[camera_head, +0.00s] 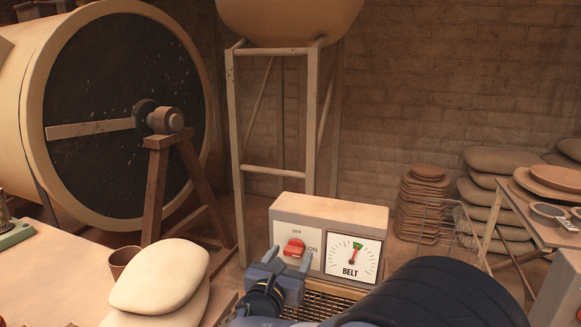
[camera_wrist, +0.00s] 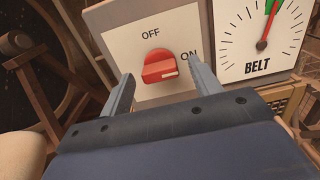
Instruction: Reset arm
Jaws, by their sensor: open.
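My gripper (camera_head: 291,256) is open in front of the control box (camera_head: 330,208). In the wrist view its two fingers (camera_wrist: 160,90) stand apart on either side of the red switch (camera_wrist: 161,66), below and around its lower part; I cannot tell whether they touch it. The red switch (camera_head: 294,248) sits between the OFF and ON labels, and its white mark points toward ON. The BELT dial (camera_head: 352,258) has its needle in the green part at the top. My arm covers the lower middle of the head view.
A large drum (camera_head: 90,110) with a wooden stand (camera_head: 158,190) is at the left. Pale sacks (camera_head: 160,275) lie at the lower left. A metal frame (camera_head: 236,150) holds a tank behind the box. Stacked discs (camera_head: 422,205), a wire basket (camera_head: 440,225) and a table (camera_head: 530,225) stand right.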

